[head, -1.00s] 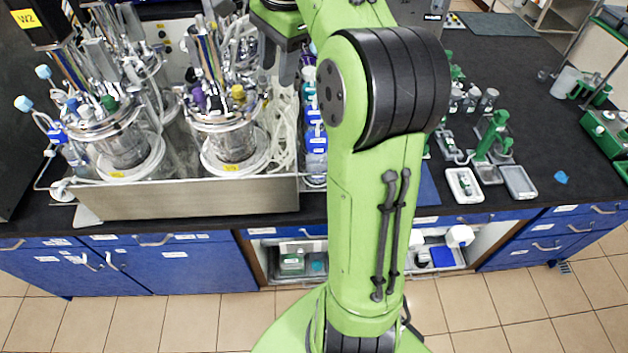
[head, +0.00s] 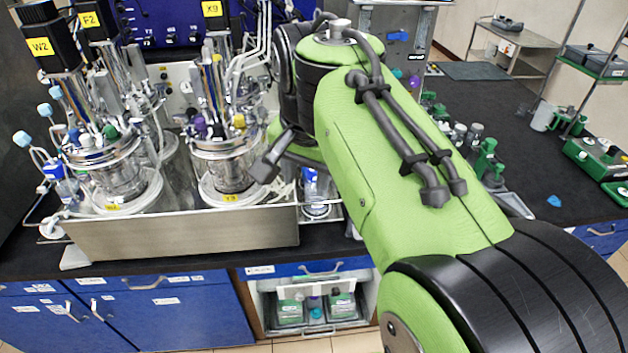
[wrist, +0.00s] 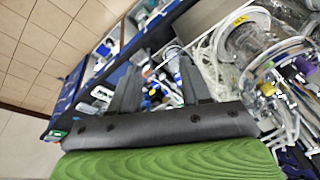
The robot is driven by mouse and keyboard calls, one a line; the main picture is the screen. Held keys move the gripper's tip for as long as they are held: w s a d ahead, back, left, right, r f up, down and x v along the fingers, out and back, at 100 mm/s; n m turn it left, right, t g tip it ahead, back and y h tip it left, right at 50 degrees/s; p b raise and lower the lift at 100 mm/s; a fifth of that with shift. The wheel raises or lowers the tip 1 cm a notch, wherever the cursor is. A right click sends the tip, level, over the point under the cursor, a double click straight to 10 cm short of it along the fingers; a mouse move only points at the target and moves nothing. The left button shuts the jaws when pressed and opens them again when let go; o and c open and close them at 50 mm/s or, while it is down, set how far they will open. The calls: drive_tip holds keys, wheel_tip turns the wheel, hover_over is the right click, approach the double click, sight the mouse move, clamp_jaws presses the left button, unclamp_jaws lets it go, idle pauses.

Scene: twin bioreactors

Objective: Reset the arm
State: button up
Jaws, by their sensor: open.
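My gripper (head: 268,170) is beside the right front bioreactor in the head view, over the front right part of the steel tray. In the wrist view my gripper (wrist: 160,75) has its two dark fingers apart, with nothing held between them. My green arm covers the middle and right of the head view and hides part of the bench behind it. The bioreactor (head: 222,160), with a yellow label, stands in the steel tray (head: 180,236); it also shows at the right of the wrist view (wrist: 252,42).
Another bioreactor (head: 110,178) stands in the tray at left. An open cabinet (head: 310,308) lies below. Green equipment (head: 598,160) sits at right. The black bench (head: 480,100) has free room at the back right.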

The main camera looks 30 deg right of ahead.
drive_tip(key=shift+w, duration=0.15)
drive_tip(key=s+a+f+n+t, duration=0.1)
drive_tip(key=s+a+f+n, duration=0.2)
drive_tip(key=s+f+n, duration=0.1)
drive_tip(key=s+a+f+n+t+y, duration=0.1)
drive_tip(key=s+a+f+n, duration=0.1)
drive_tip(key=s+f+n, duration=0.3)
drive_tip(key=s+n, duration=0.1)
drive_tip(key=s, duration=0.3)
drive_tip(key=shift+a+f+n+t, duration=0.15)
drive_tip(key=shift+a+n+t, duration=0.15)
drive_tip(key=shift+a+t, duration=0.1)
idle(1.1)
